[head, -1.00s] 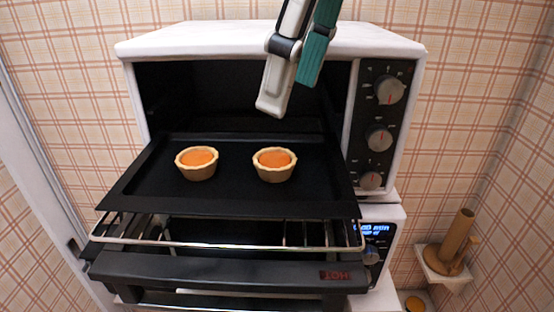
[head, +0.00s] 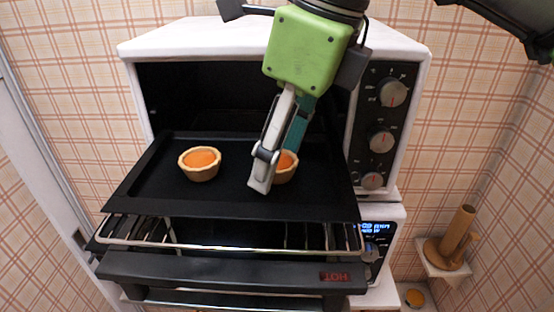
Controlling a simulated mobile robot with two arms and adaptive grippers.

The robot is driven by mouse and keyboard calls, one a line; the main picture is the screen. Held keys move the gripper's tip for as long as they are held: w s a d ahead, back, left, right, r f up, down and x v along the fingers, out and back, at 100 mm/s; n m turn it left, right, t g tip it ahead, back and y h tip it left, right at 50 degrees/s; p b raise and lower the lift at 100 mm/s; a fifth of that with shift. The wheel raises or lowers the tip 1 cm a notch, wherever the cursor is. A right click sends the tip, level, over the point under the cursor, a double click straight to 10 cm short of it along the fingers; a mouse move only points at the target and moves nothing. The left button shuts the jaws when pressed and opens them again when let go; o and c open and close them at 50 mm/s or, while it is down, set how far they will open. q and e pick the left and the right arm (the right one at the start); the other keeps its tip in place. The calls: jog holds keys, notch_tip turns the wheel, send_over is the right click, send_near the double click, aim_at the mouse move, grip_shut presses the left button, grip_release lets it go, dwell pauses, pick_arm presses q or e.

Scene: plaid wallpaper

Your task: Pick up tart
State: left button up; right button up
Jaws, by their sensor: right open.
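Two tarts with pale crusts and orange filling sit on a black baking tray (head: 225,204) that sticks out of the oven. The left tart (head: 200,164) is in full view. The right tart (head: 288,166) is partly hidden behind a finger of my right gripper (head: 272,172). That gripper is open and points down, with its light grey finger in front of the right tart and its teal finger behind. I cannot tell whether a finger touches the tart. My left gripper is not in view.
The white oven (head: 190,38) stands open, its cavity walls close around the tray. A wire rack (head: 170,246) and the lowered door (head: 220,270), marked HOT, lie below the tray. A brown object (head: 455,240) stands on a small shelf at the right.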

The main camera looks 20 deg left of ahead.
jog(key=shift+s, duration=0.1)
jog(key=c, duration=1.2)
jog(key=shift+r, duration=0.15)
